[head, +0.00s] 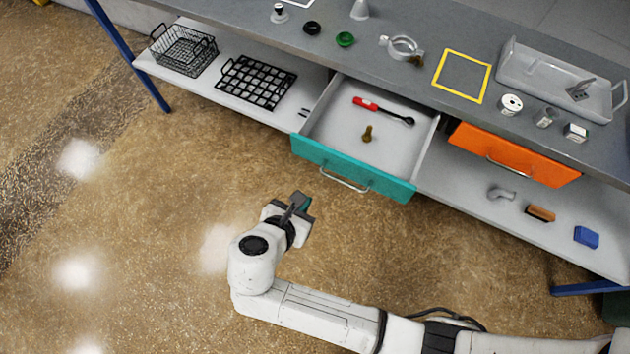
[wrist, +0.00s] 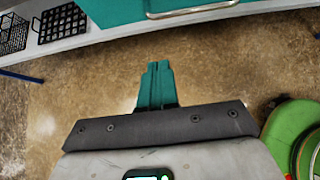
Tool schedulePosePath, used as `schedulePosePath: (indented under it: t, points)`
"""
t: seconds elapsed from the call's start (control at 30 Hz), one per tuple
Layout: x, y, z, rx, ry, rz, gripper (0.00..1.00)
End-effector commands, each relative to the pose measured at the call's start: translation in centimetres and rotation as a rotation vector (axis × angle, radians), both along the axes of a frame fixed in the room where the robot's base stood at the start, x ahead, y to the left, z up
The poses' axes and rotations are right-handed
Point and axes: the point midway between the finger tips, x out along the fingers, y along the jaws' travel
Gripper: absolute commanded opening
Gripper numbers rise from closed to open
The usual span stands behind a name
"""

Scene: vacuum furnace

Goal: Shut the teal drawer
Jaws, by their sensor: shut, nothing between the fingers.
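The teal drawer (head: 308,150) is pulled well out from under the grey bench in the head view. Inside it lie a red-handled tool (head: 380,110) and a small brass-coloured piece (head: 367,134). Its silver bar handle (head: 344,181) is on the front face. My gripper (head: 300,205) is shut and empty, in front of the drawer and a little left of the handle, apart from it. In the wrist view the shut teal fingers (wrist: 156,85) point toward the drawer front (wrist: 115,10), with floor showing between them. The handle (wrist: 195,10) shows at the top edge.
An orange drawer (head: 515,155) sits to the right, nearly flush with the bench. A wire basket (head: 183,50) and a black grid rack (head: 256,83) lie on the lower shelf at left. Small parts stand on the bench top. The floor before the drawer is clear.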

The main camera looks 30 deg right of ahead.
Motion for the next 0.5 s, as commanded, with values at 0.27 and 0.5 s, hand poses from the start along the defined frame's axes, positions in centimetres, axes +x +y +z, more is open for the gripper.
schedulePosePath:
  t: [0.27, 0.5]
  points:
    - [2.4, -3.4, -1.1, 0.002, 0.000, -0.005, 0.00]
    - [3.4, -4.8, -0.9, 0.002, -0.001, -0.003, 0.00]
